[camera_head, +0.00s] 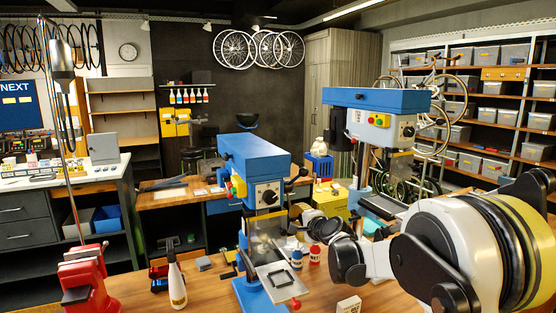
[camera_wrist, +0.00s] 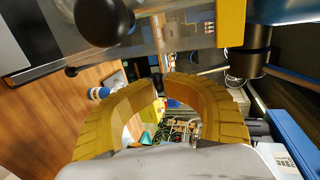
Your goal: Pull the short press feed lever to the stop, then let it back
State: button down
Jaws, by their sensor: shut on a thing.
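The short drill press (camera_head: 255,160) has a blue head and stands on the bench in the middle of the head view. Black knobs of its feed lever (camera_head: 302,172) show at the right side of its head. In the wrist view a black ball knob (camera_wrist: 103,20) is close at the top left, outside my fingers. My gripper (camera_wrist: 164,82) has two curved yellow fingers with tips close together, shut on the feed lever; the exact contact is hard to make out. In the head view my arm comes from the right, and the gripper is not clear there.
A taller blue drill press (camera_head: 375,100) stands behind to the right. A red vise (camera_head: 85,275), a white spray bottle (camera_head: 176,285) and small red and blue bottles (camera_head: 315,254) stand on the bench. A small white box (camera_head: 349,305) sits at the front edge.

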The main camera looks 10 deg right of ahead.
jog(key=shift+x, duration=1)
jog(key=shift+r+b, duration=0.1)
jog(key=shift+b, duration=0.35)
jog(key=shift+w+a, duration=0.1)
jog(key=shift+f+v, duration=0.15)
jog(key=shift+v, duration=1.4)
jog(key=shift+f+v, duration=0.15)
jog(key=shift+v, duration=1.4)
jog(key=shift+f, duration=0.1)
